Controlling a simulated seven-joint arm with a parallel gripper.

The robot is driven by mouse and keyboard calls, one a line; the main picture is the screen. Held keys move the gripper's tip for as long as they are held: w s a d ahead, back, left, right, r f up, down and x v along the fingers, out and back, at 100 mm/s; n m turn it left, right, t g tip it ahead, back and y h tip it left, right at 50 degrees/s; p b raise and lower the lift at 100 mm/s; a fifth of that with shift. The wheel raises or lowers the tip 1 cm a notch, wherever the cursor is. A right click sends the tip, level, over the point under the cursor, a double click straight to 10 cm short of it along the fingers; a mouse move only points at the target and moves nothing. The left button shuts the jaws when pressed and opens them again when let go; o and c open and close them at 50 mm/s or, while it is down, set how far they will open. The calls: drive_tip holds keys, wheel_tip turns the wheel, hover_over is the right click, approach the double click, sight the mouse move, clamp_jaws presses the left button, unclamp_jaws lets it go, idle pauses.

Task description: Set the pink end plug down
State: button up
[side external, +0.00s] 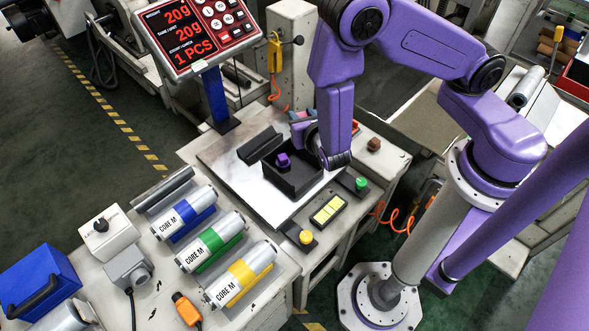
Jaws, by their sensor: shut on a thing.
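My gripper (304,131) is low over the back right of the black open tray (296,182), partly hidden by my own wrist. It is shut, but its fingertips are small and hard to make out. A small pinkish piece (297,115), which looks like the pink end plug, shows at the gripper beside a bluish patch. Its underside is hidden, so I cannot tell whether it touches anything. A purple piece (283,160) is in the tray.
A dark angled holder (262,146) stands left of the tray. A green plug (361,183), a yellow block (328,209) and a yellow plug (306,237) sit on dark bases in front. A brown block (374,144) lies at right. Labelled cores (211,242) line the front bench.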

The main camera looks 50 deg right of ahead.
drive_tip(key=s+a+f+n+t+y, duration=0.1)
drive_tip(key=s+a+f+n+y, duration=0.15)
drive_tip(key=f, duration=0.35)
drive_tip(key=s+a+f+n+t+y, duration=0.1)
drive_tip(key=s+a+f+n+y, duration=0.15)
drive_tip(key=s+f+y, duration=0.2)
drive_tip(key=n, duration=0.1)
hover_over(267, 197)
drive_tip(key=f, duration=1.1)
drive_tip(key=shift+s+f, duration=0.25)
drive_tip(key=shift+f, duration=0.05)
drive_tip(key=shift+w+f, duration=0.15)
drive_tip(key=shift+f, duration=1.55)
drive_tip(key=o, duration=1)
drive_tip(key=shift+f, duration=0.15)
